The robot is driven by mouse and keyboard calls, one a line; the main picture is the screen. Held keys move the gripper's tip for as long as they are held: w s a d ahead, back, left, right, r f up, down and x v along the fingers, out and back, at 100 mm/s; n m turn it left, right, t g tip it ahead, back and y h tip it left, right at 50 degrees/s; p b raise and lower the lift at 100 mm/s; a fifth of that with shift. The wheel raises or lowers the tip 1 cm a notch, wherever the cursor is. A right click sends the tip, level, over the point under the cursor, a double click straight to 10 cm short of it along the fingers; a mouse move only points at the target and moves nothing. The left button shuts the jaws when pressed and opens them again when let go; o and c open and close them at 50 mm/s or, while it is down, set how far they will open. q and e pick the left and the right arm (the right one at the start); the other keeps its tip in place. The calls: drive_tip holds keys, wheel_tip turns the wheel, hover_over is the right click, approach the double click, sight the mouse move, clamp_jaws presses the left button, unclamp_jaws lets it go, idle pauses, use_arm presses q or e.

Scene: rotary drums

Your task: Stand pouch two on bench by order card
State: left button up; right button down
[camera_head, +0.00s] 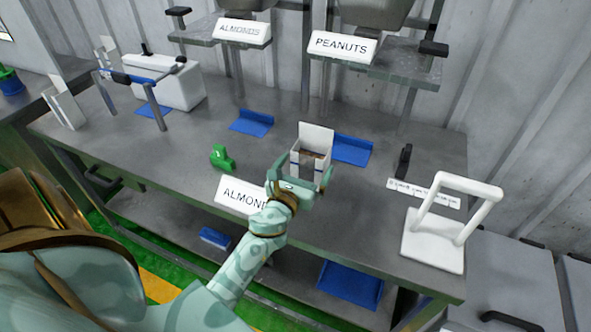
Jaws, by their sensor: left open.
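A white open-topped pouch (316,137) with brown contents stands upright on the grey bench (190,131), right of centre. My left gripper (303,174) is open, with a finger on each side of the pouch's lower part. I cannot tell whether the fingers touch it. A white card reading "ALMON…" (238,195) is at the bench's front edge, left of the gripper. My arm hides its right end. I cannot tell if it is the order card. My right gripper is not in view.
A green object (221,157) and blue brackets (251,122) (352,149) are nearby. A white frame stand (433,246) and a white text strip (424,192) are at right. A bar stand (151,103) and white box (176,84) are at left. Labelled dispensers stand behind.

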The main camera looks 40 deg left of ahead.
use_arm(q)
drive_tip(key=b+v, duration=0.1)
drive_tip(key=v, duration=0.6)
drive_tip(key=shift+s, duration=0.15)
